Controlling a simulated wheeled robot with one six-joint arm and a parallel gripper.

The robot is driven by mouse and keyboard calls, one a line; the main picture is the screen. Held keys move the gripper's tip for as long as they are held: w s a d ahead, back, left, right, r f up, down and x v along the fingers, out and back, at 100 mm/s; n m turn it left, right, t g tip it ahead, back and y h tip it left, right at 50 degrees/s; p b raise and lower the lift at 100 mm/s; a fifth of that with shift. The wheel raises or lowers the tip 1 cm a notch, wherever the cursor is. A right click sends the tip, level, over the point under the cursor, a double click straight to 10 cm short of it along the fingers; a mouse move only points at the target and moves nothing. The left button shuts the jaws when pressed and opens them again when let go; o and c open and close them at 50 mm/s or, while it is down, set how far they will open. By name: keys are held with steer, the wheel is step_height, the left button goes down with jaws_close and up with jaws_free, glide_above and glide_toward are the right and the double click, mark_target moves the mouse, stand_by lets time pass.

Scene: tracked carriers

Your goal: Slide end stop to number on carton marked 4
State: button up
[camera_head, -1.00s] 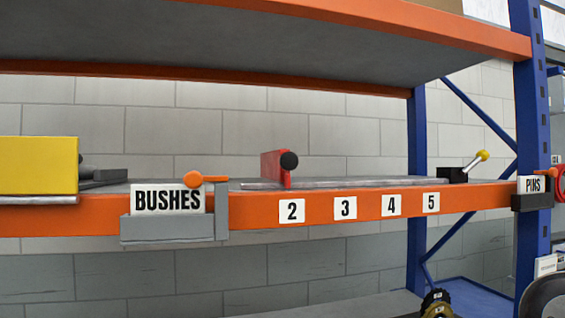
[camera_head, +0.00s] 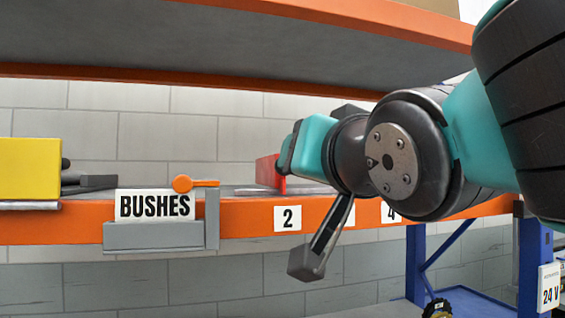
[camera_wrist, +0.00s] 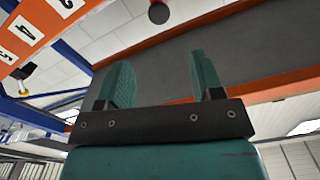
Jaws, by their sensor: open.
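The end stop is a red block (camera_head: 268,170) on a rail on the orange shelf, near the label 2 (camera_head: 287,218). My arm hides its right part and its black knob in the head view. My gripper (camera_wrist: 162,75) is open, with two teal fingers apart and nothing between them. In the head view my wrist is in front of the rail, just right of the red block; I cannot tell whether they touch. The label 4 (camera_head: 391,213) is partly covered by my arm; it also shows in the wrist view (camera_wrist: 22,28). No carton marked 4 is readable.
A yellow block (camera_head: 30,168) stands on the left of the shelf. A grey holder (camera_head: 150,238) with a BUSHES sign (camera_head: 155,205) and orange lever projects from the shelf front. The upper shelf (camera_head: 300,45) overhangs the space. A blue upright (camera_head: 533,260) stands right.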

mark_target(284, 176)
steer(key=p+x, duration=0.6)
steer(key=x, duration=0.8)
steer(key=shift+d+r+p, duration=0.1)
steer(key=shift+p, duration=0.25)
steer(key=shift+w+a+f, duration=0.2)
steer(key=shift+w, duration=0.3)
jaws_close()
steer(key=shift+d, duration=0.1)
